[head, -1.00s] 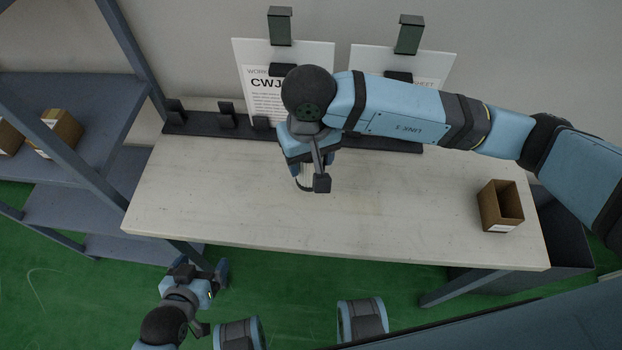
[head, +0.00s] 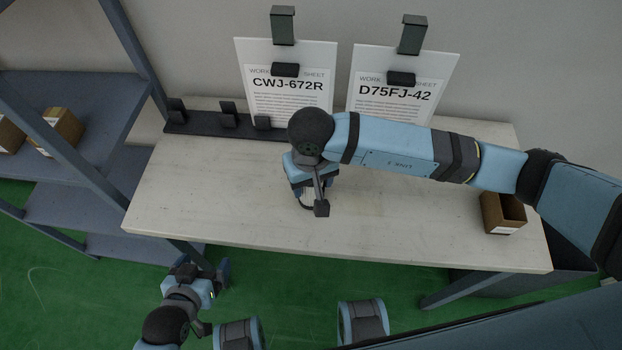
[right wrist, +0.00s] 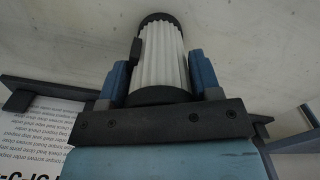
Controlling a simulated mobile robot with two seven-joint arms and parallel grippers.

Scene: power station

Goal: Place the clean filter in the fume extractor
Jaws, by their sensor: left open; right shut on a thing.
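The filter (right wrist: 160,60) is a white pleated cylinder with dark end caps in the right wrist view. My right gripper (right wrist: 160,78) is shut on it, one blue finger on each side. In the head view my right gripper (head: 311,195) is over the middle of the table, and the arm hides most of the filter there. I cannot tell whether the filter touches the tabletop. My left gripper (head: 206,276) is open and empty, low in front of the table's left part. I see no fume extractor in these views.
The pale table (head: 400,225) is mostly clear. A small open brown box (head: 503,213) stands at its right end. A dark rail (head: 205,122) with holders and two clipped work sheets (head: 288,85) are at the back. A shelf (head: 70,100) with boxes stands at left.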

